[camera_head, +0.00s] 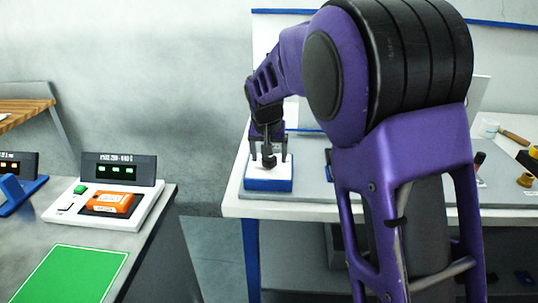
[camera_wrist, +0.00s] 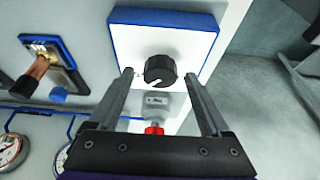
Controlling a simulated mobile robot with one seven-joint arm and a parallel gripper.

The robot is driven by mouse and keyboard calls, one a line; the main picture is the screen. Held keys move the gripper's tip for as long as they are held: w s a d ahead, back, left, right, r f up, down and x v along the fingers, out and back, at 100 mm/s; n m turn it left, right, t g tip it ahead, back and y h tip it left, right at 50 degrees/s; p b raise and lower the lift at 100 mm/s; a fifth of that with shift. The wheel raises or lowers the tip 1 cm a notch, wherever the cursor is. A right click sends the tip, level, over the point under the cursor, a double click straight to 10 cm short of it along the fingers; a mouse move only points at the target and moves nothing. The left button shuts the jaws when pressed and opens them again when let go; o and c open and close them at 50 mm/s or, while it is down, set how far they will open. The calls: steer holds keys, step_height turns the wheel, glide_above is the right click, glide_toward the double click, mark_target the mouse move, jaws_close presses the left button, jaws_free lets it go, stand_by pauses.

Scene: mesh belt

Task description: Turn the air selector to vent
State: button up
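The air selector is a black round knob (camera_wrist: 160,71) with a white pointer mark, on a white plate with a blue edge (camera_wrist: 196,42). In the wrist view the pointer aims down and to the left; any lettering is too small to read. In the head view the knob (camera_head: 268,160) stands on the blue-sided box (camera_head: 268,184) at the table's left end. My gripper (camera_wrist: 159,74) is open, with one finger on each side of the knob and visible gaps. It also shows in the head view (camera_head: 268,157), above the box.
In the wrist view, a red-and-grey fitting (camera_wrist: 155,128) lies below the knob, round gauges (camera_wrist: 12,150) at lower left, and a copper-coloured part on a blue-edged block (camera_wrist: 45,62) at left. A scale with an orange item (camera_head: 110,203) stands on the left bench.

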steer(key=p+v, duration=0.2)
steer(key=v, duration=1.5)
steer(key=shift+r, duration=0.25)
